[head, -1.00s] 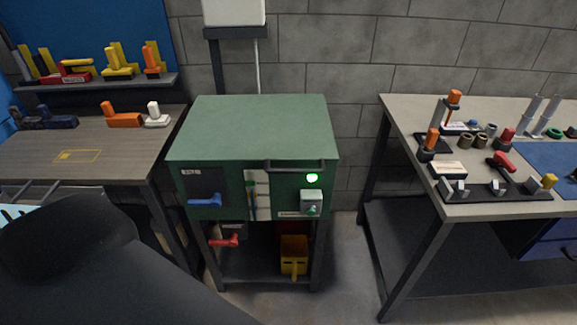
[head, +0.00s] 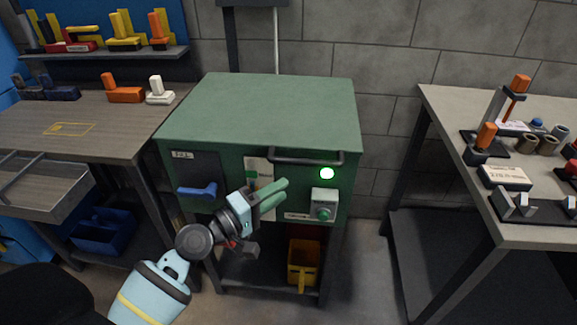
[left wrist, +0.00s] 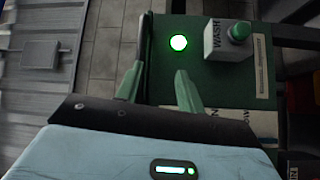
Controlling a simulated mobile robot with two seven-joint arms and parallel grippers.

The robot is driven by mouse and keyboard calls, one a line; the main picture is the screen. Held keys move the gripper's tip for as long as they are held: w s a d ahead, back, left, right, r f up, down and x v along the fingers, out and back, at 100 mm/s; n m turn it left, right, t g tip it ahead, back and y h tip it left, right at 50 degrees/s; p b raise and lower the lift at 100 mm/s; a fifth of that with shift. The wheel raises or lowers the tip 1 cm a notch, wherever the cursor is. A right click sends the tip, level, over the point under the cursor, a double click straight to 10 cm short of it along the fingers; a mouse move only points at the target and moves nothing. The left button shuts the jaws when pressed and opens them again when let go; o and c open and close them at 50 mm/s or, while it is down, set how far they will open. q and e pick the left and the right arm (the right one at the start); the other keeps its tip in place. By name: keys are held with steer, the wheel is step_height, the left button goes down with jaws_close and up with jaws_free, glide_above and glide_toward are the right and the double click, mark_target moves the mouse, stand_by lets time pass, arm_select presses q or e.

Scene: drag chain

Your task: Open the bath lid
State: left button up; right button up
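The bath is a green cabinet (head: 262,110) with a flat green lid, which is down. A dark bar handle (head: 305,158) runs along the lid's front edge. My left gripper (head: 284,190) is in front of the cabinet, below the handle and left of the lit green lamp (head: 327,173). In the left wrist view its two green fingers (left wrist: 158,90) are apart with nothing held. A dark bar, probably the handle (left wrist: 146,42), shows beyond them; I cannot tell if they touch it. My right gripper is not in view.
A blue lever (head: 197,190) and a green button on a grey box (head: 324,203) stick out of the cabinet front. A yellow bin (head: 303,262) stands below. Workbenches with small parts flank the cabinet at left (head: 100,130) and right (head: 440,120).

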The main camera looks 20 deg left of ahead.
mark_target(301, 159)
arm_select(q)
steer(key=shift+n+t+h, duration=0.4)
steer(key=shift+w+d+r+p, duration=0.15)
steer(key=shift+w+d+r, duration=0.4)
steer(key=shift+w, duration=0.8)
steer(key=shift+w+d+r+p, duration=0.15)
steer(key=shift+w+d+r, duration=0.2)
steer(key=shift+w+r, duration=0.65)
steer(key=shift+w+d+r+p, duration=0.15)
steer(key=shift+w+d+r, duration=0.25)
steer(key=shift+w, duration=1.25)
steer(key=shift+f, duration=0.1)
jaws_close()
